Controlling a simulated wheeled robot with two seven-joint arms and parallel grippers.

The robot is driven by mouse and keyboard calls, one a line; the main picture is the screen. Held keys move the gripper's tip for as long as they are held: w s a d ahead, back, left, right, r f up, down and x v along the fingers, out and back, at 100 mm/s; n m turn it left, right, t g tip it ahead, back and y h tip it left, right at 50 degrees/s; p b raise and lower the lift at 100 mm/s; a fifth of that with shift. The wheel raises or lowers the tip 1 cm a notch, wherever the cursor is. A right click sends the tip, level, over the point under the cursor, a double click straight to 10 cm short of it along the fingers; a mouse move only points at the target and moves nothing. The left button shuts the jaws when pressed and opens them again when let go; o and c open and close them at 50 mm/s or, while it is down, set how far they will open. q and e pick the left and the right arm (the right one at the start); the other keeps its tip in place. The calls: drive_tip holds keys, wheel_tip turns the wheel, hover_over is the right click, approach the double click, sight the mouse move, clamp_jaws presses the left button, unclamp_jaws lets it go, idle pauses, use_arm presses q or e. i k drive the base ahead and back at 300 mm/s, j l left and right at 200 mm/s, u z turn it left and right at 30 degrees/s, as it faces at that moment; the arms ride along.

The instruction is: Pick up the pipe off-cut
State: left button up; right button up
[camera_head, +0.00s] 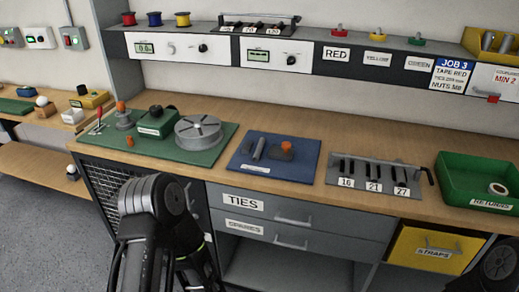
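A short grey cylinder (258,149), which looks like the pipe off-cut, stands tilted or lies on the blue mat (300,171) in the middle of the bench. Just right of it on the mat is a dark piece with an orange knob (287,146). Black links of my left arm show at the lower left, in front of the bench, and a dark rounded part of my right arm shows at the lower right edge. Neither gripper's fingers can be seen. Nothing of mine touches the cylinder.
Left of the mat is a green board (190,155) with a grey disc (200,131). To the right are a slotted rack (375,178) and a green returns tray (450,185). A shelf (330,36) overhangs the back. Drawers (300,218) are below the bench edge.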

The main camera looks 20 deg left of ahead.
sight(255, 158)
drive_tip(key=j+z, duration=0.1)
drive_tip(key=z, duration=0.2)
drive_tip(key=j+z, duration=0.1)
drive_tip(key=z, duration=0.25)
drive_tip(key=j+z, duration=0.15)
drive_tip(key=j, duration=0.3)
drive_tip(key=k+j+z, duration=0.15)
drive_tip(key=j, duration=0.3)
drive_tip(key=j+z, duration=0.15)
drive_tip(key=j, duration=0.3)
drive_tip(key=k+j+z, duration=0.15)
drive_tip(key=j, duration=0.3)
